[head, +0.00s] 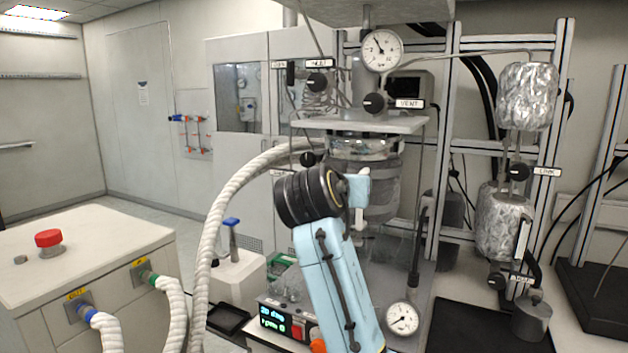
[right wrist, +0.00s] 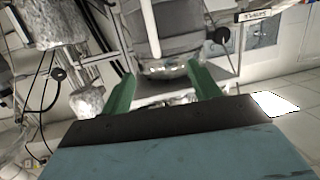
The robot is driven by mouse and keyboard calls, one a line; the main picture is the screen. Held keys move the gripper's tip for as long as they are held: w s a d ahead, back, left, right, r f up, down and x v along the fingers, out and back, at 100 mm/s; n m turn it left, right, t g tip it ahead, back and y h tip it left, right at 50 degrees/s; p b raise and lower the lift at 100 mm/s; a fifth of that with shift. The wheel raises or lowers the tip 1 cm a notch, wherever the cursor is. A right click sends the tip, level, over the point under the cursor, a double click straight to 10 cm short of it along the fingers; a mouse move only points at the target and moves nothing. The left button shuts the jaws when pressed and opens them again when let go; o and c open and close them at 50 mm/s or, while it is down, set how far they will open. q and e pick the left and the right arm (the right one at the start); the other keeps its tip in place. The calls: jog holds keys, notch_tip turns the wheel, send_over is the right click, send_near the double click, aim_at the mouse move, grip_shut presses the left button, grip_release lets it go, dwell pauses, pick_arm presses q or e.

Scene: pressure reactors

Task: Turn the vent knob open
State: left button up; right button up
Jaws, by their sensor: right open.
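The vent knob (head: 374,103) is a round black knob beside the white VENT label (head: 409,103), just above the reactor's pale top plate (head: 375,124). My right arm rises from the bottom of the head view, in front of the reactor. Its black wrist (head: 309,194) is below and left of the vent knob, well apart from it. The fingers are not clear there. In the right wrist view my right gripper (right wrist: 157,65) is open, its green fingers apart and nothing held between them. The reactor vessel (right wrist: 163,45) shows beyond them. I cannot pick out the vent knob there. My left gripper is not in view.
A pressure gauge (head: 381,50) sits above the vent knob. Other black knobs (head: 317,82) and thin tubes are close by. Foil-wrapped cylinders (head: 527,97) hang on the metal frame at right. A white corrugated hose (head: 213,235) arches left of my arm.

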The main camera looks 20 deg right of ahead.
aim_at(373, 101)
notch_tip(373, 101, up, 14)
jog(key=s+r+m+h, duration=0.1)
jog(key=s+m+h, duration=0.1)
jog(key=m+h, duration=0.15)
jog(key=p+x, duration=0.1)
jog(key=x, duration=0.3)
jog(key=p+x, duration=0.1)
jog(key=x, duration=0.3)
jog(key=p+x, duration=0.1)
jog(key=x, duration=0.3)
jog(key=shift+w+f, duration=0.15)
jog(key=shift+f, duration=0.25)
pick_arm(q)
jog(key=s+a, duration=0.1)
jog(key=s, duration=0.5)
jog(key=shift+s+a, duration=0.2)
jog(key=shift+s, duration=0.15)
pick_arm(e)
jog(key=shift+w+d+f+y, duration=0.1)
jog(key=shift+w+d+y, duration=0.15)
jog(key=shift+w+d, duration=0.25)
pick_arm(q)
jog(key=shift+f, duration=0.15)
pick_arm(e)
jog(key=shift+c, duration=0.4)
jog(key=c, duration=0.9)
